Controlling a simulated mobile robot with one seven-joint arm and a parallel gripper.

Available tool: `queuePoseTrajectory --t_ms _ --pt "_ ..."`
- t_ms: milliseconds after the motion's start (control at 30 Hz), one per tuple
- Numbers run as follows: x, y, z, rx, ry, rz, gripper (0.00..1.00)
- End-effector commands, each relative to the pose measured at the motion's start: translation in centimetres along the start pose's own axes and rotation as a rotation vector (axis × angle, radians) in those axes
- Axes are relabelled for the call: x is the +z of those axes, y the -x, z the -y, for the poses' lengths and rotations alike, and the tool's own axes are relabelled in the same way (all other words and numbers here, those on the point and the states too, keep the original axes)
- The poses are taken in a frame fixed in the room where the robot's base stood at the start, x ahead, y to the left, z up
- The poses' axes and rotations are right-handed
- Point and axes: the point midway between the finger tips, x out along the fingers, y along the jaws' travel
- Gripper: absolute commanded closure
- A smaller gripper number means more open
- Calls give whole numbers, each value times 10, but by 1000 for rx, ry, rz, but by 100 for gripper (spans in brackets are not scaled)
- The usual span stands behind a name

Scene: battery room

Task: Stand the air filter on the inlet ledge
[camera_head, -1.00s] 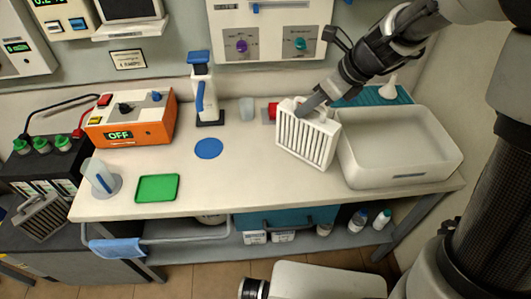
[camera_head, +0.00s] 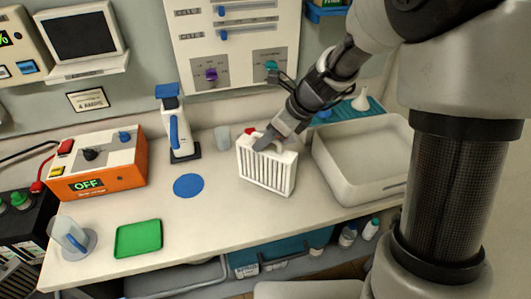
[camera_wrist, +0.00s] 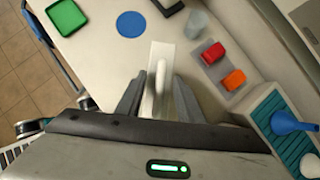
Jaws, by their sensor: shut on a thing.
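The air filter (camera_head: 266,172) is a white box with a slatted front and a handle on top. It is upright over the white bench, between the blue disc and the white bin; I cannot tell whether its base touches the bench. My gripper (camera_head: 266,141) is shut on its handle from above. In the wrist view the filter (camera_wrist: 160,60) shows edge-on, its handle between the fingers of my gripper (camera_wrist: 158,98). A dark slatted grille (camera_head: 18,276) is partly cut off at the lower left of the head view; I cannot tell whether it is the inlet ledge.
The white bin (camera_head: 345,185) stands right of the filter. A blue disc (camera_head: 188,185), green tray (camera_head: 138,238), orange OFF box (camera_head: 98,168), blue-white stand (camera_head: 177,130) and clear cup (camera_head: 70,236) are to the left. Red and orange blocks (camera_wrist: 233,79) lie close by. The front middle bench is clear.

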Motion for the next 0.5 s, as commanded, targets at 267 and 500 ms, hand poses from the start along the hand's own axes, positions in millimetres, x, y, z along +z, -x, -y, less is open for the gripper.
queuePoseTrajectory --t_ms 267,500 --pt "-19 -29 0 0 -2 -1 100" --pt "-20 -31 0 -1 1 1 100"
